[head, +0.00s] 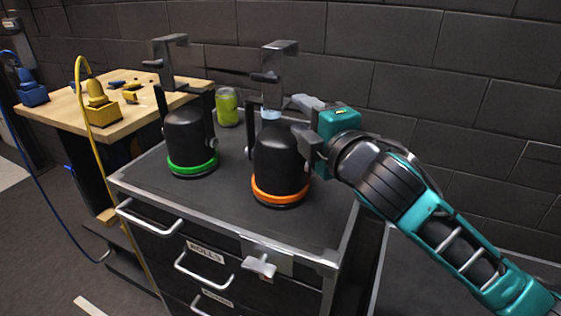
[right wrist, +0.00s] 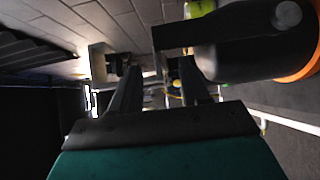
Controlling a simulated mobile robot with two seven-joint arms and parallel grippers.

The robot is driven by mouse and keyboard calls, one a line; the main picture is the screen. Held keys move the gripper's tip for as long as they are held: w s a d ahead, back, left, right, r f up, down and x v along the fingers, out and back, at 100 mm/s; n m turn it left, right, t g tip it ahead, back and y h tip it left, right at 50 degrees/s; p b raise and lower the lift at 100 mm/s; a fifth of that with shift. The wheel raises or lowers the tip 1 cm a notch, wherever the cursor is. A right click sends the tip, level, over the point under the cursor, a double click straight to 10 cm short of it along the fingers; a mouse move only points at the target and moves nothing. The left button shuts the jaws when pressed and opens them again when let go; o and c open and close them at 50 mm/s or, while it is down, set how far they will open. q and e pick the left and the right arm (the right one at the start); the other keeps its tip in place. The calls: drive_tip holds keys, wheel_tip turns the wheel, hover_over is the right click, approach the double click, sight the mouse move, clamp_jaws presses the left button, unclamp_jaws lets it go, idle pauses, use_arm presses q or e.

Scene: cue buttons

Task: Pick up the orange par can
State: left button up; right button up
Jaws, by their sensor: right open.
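The orange par can (head: 280,165) is a black lamp with an orange ring at its base, upright on the dark cart top, its yoke and grey clamp (head: 280,60) rising above. My right gripper (head: 300,122) reaches in from the right at the height of the can's top, jaws open, beside the yoke. In the right wrist view, its fingers (right wrist: 158,90) are apart, and the can (right wrist: 250,45) lies to their right with the orange ring at the edge. I cannot tell whether the fingers touch the yoke. My left gripper is not in view.
A par can with a green ring (head: 190,145) stands left on the cart (head: 235,210). A lime-green can (head: 228,107) is behind it. A wooden table (head: 140,115) with yellow and blue cabled items is at left. A block wall (head: 400,60) stands behind.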

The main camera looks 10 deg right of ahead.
sight(290, 106)
drive_tip(key=shift+x, duration=2.65)
drive_tip(key=shift+r, duration=0.1)
drive_tip(key=shift+c, duration=0.4)
clamp_jaws()
